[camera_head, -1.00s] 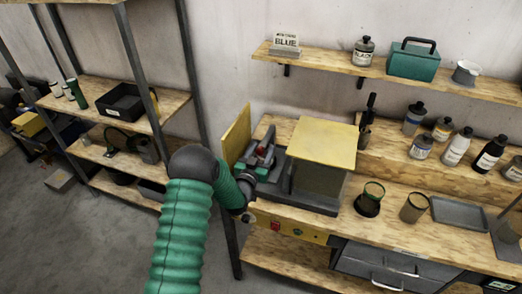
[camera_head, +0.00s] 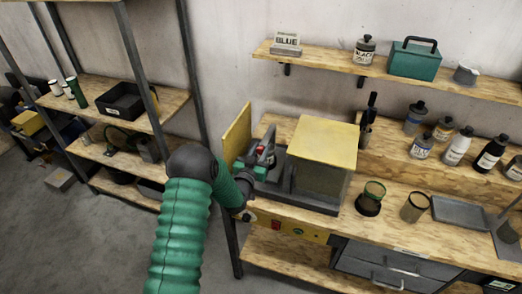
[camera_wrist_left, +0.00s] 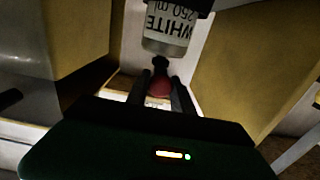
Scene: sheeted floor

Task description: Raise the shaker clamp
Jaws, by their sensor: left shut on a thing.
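The shaker stands at the left end of the workbench, with a yellow-topped housing (camera_head: 322,140) and an upright yellow panel (camera_head: 237,135). Its grey clamp (camera_head: 268,138) with some red on it shows between them. My left gripper (camera_head: 256,165) reaches in from the left at the clamp; the arm and machine partly hide its fingers. In the left wrist view, my left gripper (camera_wrist_left: 160,92) is shut around a red knob (camera_wrist_left: 159,87) of the clamp. A bottle labelled WHITE 250 ml (camera_wrist_left: 168,35) is just beyond the fingers. My right gripper is not in view.
Mesh cups (camera_head: 369,199), a grey tray (camera_head: 459,212) and several bottles (camera_head: 456,148) stand on the bench to the right. A wall shelf (camera_head: 310,59) above holds a teal box (camera_head: 413,62). A metal rack (camera_head: 140,70) stands to the left, behind my arm.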

